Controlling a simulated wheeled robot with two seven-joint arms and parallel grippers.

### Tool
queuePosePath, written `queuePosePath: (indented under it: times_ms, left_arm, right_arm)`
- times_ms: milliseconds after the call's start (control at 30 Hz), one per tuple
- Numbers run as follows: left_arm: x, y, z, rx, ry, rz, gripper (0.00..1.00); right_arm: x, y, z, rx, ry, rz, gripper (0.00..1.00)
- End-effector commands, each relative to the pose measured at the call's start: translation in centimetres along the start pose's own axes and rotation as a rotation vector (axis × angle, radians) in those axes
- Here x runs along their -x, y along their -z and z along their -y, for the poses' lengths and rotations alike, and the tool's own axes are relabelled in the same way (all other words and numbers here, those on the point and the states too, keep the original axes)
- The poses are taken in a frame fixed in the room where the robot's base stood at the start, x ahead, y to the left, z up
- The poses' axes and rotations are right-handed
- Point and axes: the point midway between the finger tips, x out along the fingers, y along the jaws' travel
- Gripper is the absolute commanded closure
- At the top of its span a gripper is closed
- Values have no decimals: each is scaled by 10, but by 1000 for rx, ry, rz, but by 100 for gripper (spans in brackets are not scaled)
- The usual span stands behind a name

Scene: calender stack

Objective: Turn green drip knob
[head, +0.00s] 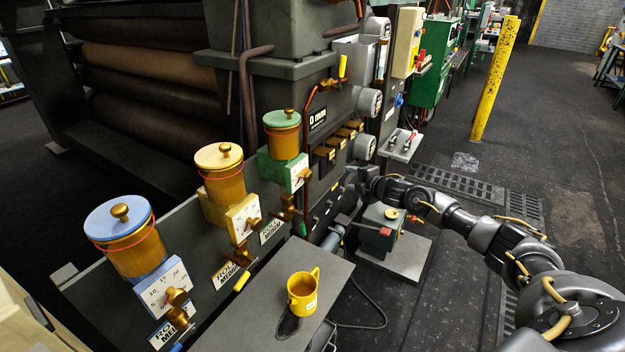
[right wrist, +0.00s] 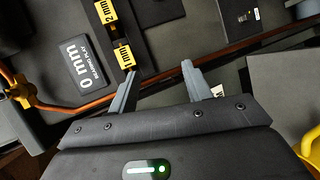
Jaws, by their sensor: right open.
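The green drip oiler has a green lid (head: 282,118), an amber jar and a green dial block (head: 270,170). Its brass knob (head: 304,175) sits on the front of the dial block, which faces right. My right gripper (head: 352,180) is to the right of this knob, apart from it, close to the dark machine side; its fingers are hard to make out in the head view. In the right wrist view my right gripper (right wrist: 160,68) is open with nothing between its grey fingers. The green knob does not show clearly there. My left gripper is not in view.
Yellow (head: 219,157) and blue (head: 118,220) oilers stand left of the green one. A yellow mug (head: 303,291) stands on the grey shelf (head: 250,318). A copper pipe (right wrist: 230,55) runs behind my right fingers, near a "0 mm" plate (right wrist: 80,62) and yellow tags (right wrist: 124,55).

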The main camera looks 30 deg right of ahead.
Motion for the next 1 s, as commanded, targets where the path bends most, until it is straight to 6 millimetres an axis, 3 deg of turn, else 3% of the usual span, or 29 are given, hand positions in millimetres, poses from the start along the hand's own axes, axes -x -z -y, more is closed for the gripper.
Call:
queuePosePath:
  times_ms: [33, 100, 200, 333, 500, 833, 1000]
  left_arm:
    - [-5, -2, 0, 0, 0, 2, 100]
    - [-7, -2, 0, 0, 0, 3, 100]
    - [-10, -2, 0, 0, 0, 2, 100]
    - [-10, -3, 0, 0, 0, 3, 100]
    - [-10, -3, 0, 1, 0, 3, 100]
    - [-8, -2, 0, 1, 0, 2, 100]
    - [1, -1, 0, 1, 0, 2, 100]
  right_arm:
    - [21, 9, -58, 221, -58, -51, 51]
    - [53, 32, -101, 526, -101, -120, 51]
    - [100, 69, -120, 942, -142, -213, 51]
    - [139, 108, -109, 1340, -188, -313, 51]
    - [159, 132, -95, 1621, -246, -380, 51]
    - [160, 139, -92, 1719, -273, -392, 51]
    - [142, 148, -92, 1715, -276, -393, 51]
